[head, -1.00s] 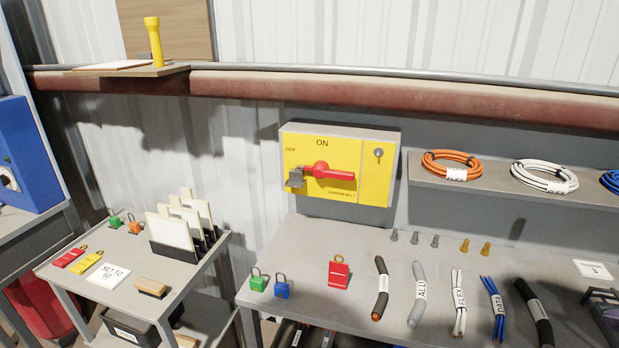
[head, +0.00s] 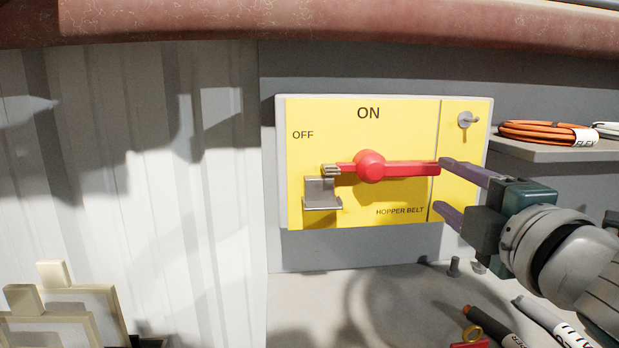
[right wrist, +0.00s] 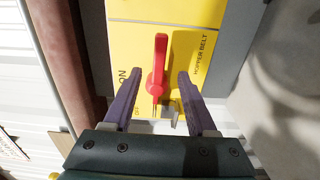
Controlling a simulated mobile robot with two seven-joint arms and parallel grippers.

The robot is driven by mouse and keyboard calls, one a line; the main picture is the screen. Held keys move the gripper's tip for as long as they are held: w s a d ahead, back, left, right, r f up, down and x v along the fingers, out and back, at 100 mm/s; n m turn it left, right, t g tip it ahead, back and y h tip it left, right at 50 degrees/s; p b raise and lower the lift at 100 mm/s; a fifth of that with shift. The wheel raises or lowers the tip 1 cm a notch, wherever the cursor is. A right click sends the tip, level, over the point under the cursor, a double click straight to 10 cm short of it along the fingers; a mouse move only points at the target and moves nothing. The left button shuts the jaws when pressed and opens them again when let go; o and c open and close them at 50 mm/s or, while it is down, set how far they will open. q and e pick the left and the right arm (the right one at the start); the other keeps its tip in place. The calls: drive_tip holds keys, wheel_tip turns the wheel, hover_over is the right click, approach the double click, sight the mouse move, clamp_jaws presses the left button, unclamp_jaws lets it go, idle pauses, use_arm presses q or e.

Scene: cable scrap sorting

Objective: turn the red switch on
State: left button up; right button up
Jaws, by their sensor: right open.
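The red switch (head: 371,166) is on a yellow panel (head: 340,122) marked OFF, ON and HOPPER BELT. Its handle lies level, with a pale pointer end at left below OFF and the long red arm to the right. A grey metal bracket (head: 321,193) sits under the pointer end. My right gripper (head: 443,186) is open and empty at the right end of the handle; its upper finger overlaps the handle tip in the head view, and contact is unclear. In the right wrist view, the red switch (right wrist: 159,70) shows between the open fingers (right wrist: 159,80). My left gripper is out of view.
A small keyed knob (head: 466,120) is at the panel's upper right. An orange cable coil (head: 540,133) lies on a shelf at right. Below are the grey table (head: 350,290), a dark upright peg (head: 454,266) and cable pieces. A red rail (head: 200,22) runs above.

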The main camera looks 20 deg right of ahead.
sight(420, 170)
drive_tip(key=x, duration=0.8)
drive_tip(key=shift+w+d, duration=0.15)
drive_tip(key=shift+c, duration=0.4)
clamp_jaws()
idle(0.8)
